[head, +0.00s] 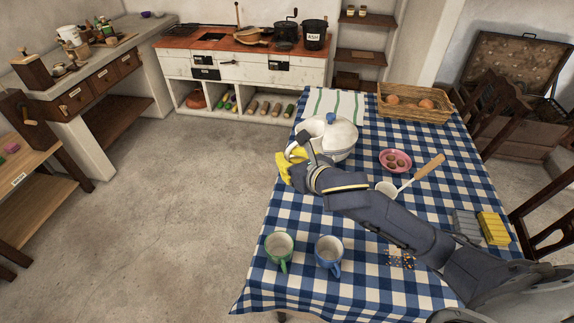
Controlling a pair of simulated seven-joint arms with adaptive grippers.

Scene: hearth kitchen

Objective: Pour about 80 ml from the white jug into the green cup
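The green cup (279,250) stands upright near the front left of the table, its pale inside showing and its handle towards me. A rounded white vessel (342,140) with a blue knob on top stands near the table's far left edge. My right arm partly covers it, and I cannot tell whether it is the white jug or a separate pot beside it. My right gripper (296,164), with yellow at its end, is at the vessel's near left side. Its fingertips are too hidden to show whether it is open or holding anything. My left gripper is out of view.
A blue cup (328,254) stands just right of the green cup. A pink plate (395,160), a ladle (424,174), a yellow sponge (493,228) and a basket (415,103) are farther right or back. My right arm crosses the table's middle.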

